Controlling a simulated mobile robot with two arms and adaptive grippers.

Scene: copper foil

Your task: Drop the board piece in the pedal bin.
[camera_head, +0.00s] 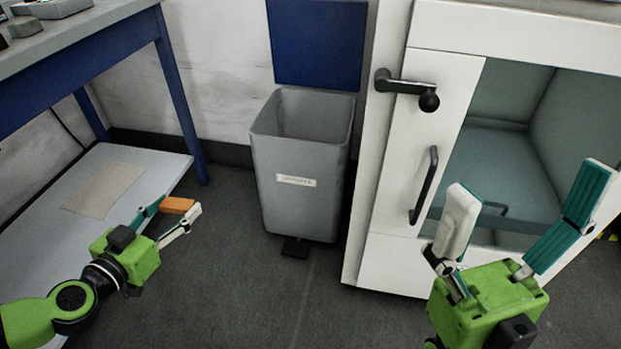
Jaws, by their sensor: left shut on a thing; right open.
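The board piece (178,205) is a small orange-brown block. My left gripper (175,212) is shut on it and holds it in the air at the left, in front of the low shelf's edge. The pedal bin (299,187) is a grey bin with a pale label, standing on the floor in the middle. Its blue lid (317,45) stands raised against the wall, and the bin's mouth is open. A dark pedal (295,247) shows at its foot. The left gripper is to the left of the bin, apart from it. My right gripper (527,201) is open and empty in front of the white cabinet.
A white cabinet (395,200) with a glass front, black handles and an empty-looking inside stands right of the bin. A blue-framed bench (95,50) with a low shelf (140,170) is at the left; a tan sheet (104,190) lies on the shelf. Dark floor (240,290) is clear before the bin.

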